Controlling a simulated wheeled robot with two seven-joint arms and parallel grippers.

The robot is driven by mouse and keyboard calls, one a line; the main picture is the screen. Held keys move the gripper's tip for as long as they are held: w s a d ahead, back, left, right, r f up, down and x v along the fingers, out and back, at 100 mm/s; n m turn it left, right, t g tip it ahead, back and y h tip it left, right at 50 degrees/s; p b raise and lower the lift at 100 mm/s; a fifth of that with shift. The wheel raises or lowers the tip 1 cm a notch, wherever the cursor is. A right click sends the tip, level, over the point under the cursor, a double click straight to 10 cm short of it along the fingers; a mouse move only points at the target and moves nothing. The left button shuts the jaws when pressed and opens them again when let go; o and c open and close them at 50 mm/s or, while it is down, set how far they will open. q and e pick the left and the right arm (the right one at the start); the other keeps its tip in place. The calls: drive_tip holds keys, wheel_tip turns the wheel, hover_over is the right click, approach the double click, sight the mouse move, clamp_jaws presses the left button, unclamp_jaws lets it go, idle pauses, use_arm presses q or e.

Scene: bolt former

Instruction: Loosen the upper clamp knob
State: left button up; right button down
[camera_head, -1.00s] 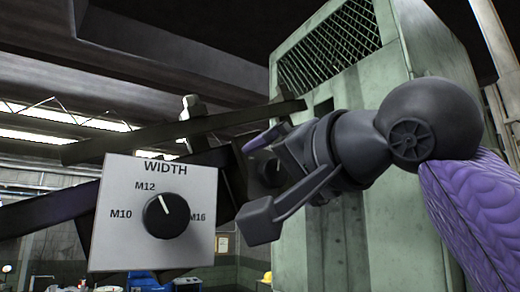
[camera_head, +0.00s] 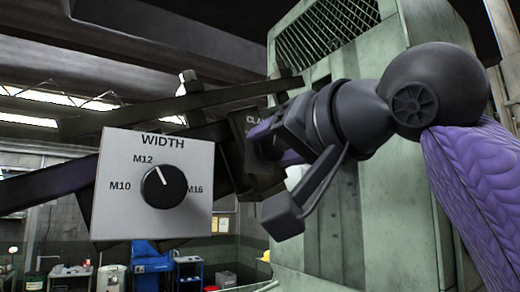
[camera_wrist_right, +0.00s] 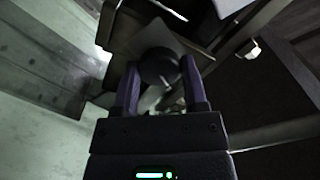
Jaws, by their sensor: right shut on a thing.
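The clamp panel (camera_head: 252,122), lettered "CLA..." before my gripper cuts the word off, is a dark plate behind the WIDTH plate. Its dark round knob (camera_head: 268,148) is partly hidden by my right gripper (camera_head: 273,144). In the right wrist view the knob (camera_wrist_right: 157,68) sits between the two purple fingers of my right gripper (camera_wrist_right: 159,75). The fingers are shut on its sides. The knob's pointer mark cannot be made out. My left gripper is in neither view.
The grey WIDTH plate (camera_head: 152,185) stands at the left, its black dial (camera_head: 164,187) pointing near M12. Dark beams (camera_head: 185,108) run above it. A tall green machine cabinet (camera_head: 375,80) stands behind my right arm. Blue carts (camera_head: 150,262) are far back.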

drive_tip(key=shift+f+m+b, duration=0.2)
drive_tip(key=shift+m+b, duration=0.3)
drive_tip(key=shift+m, duration=0.5)
drive_tip(key=m+b, duration=0.1)
drive_tip(key=m, duration=0.3)
drive_tip(key=shift+a, duration=0.1)
drive_tip(key=shift+r+m, duration=0.15)
drive_tip(key=shift+m, duration=0.75)
unclamp_jaws()
drive_tip(key=shift+w, duration=0.1)
drive_tip(key=shift+s+d+b, duration=0.25)
drive_tip(key=shift+s+b, duration=0.1)
drive_tip(key=shift+b, duration=0.15)
drive_tip(key=b+v, duration=0.3)
drive_tip(key=v, duration=0.4)
